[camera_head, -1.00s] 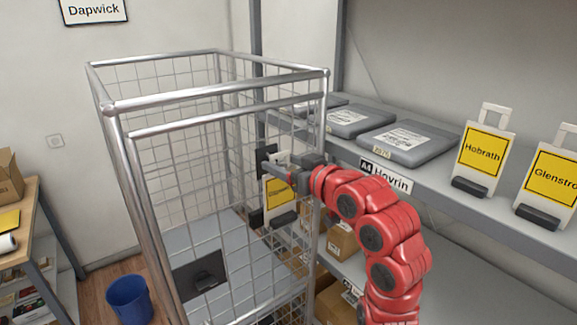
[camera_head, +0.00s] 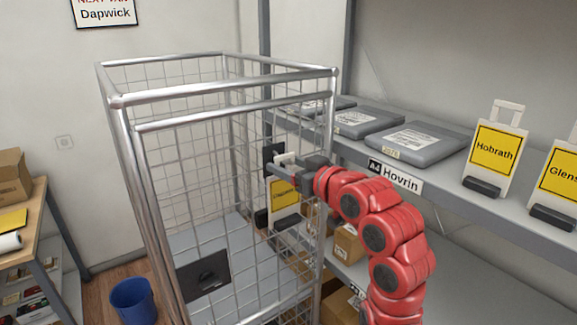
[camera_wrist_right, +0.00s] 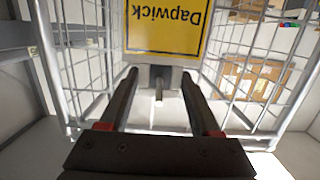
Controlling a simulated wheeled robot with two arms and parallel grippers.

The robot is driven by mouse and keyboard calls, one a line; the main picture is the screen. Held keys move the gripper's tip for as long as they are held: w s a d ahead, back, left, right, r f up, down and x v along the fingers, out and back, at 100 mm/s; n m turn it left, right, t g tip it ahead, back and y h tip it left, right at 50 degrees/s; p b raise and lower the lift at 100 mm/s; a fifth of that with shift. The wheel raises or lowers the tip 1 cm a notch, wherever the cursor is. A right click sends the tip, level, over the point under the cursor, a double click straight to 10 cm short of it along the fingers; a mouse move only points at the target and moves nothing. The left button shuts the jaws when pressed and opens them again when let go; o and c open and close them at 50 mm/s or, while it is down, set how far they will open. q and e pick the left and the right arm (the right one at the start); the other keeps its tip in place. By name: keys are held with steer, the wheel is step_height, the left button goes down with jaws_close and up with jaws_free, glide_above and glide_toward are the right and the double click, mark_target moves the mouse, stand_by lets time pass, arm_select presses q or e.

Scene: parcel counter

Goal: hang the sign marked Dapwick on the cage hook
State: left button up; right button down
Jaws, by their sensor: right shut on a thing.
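The yellow Dapwick sign (camera_head: 285,194) hangs upright below my right gripper at the cage's right mesh side. It has a pale handle (camera_head: 285,158) on top and a black block at its foot. In the right wrist view the sign (camera_wrist_right: 165,28) appears upside down, its name readable. My right gripper (camera_head: 277,171) is shut on the sign near its handle. A dark plate (camera_head: 268,153) on the cage is beside the handle. A short pale peg (camera_wrist_right: 158,90) shows between the fingers in the wrist view. I cannot tell whether the handle is around the hook. My left gripper is out of view.
The wire cage (camera_head: 225,85) has metal rails close around my right gripper. A blue bin (camera_head: 133,300) stands at lower left.

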steer(key=shift+c, duration=2)
jaws_free()
steer(key=o, duration=0.4)
steer(key=shift+w+a, duration=0.1)
